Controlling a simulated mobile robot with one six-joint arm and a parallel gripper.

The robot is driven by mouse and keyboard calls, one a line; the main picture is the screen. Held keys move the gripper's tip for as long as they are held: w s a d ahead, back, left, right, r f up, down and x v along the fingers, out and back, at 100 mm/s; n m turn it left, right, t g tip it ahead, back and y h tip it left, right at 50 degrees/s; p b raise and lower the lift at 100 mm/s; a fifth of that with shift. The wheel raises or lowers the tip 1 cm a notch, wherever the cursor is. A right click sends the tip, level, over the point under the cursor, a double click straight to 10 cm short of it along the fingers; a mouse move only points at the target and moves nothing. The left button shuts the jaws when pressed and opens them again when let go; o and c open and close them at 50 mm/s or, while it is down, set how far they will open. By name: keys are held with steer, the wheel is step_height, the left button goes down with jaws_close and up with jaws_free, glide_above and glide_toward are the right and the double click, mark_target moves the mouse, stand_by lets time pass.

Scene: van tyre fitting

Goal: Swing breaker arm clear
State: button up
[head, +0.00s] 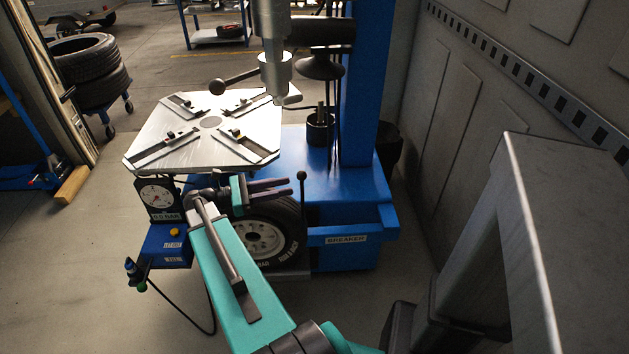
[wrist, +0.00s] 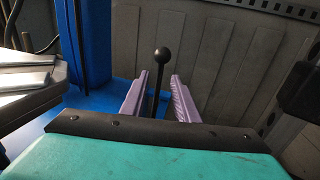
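A thin upright lever with a black ball knob (head: 302,176) rises beside the blue box labelled BREAKER (head: 346,239). My gripper (head: 289,187) is open and empty, its purple fingers pointing right at the lever. In the wrist view the lever (wrist: 161,57) shows between the two open fingers (wrist: 160,88). In the head view the fingertips look just short of the lever, and I see no contact. A wheel with a black tyre (head: 263,237) stands upright against the machine's side, left of the lever and partly hidden by my arm.
The clamping turntable (head: 210,122) lies above and left of my gripper, with the vertical tool head (head: 275,75) over its right edge. The blue column (head: 369,80) stands behind the lever. A gauge box (head: 165,240) with a hose is at left. The grey wall is at right.

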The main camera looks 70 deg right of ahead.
steer(key=x, duration=1)
steer(key=shift+s+d, duration=0.15)
steer(key=shift+s, duration=0.05)
jaws_close()
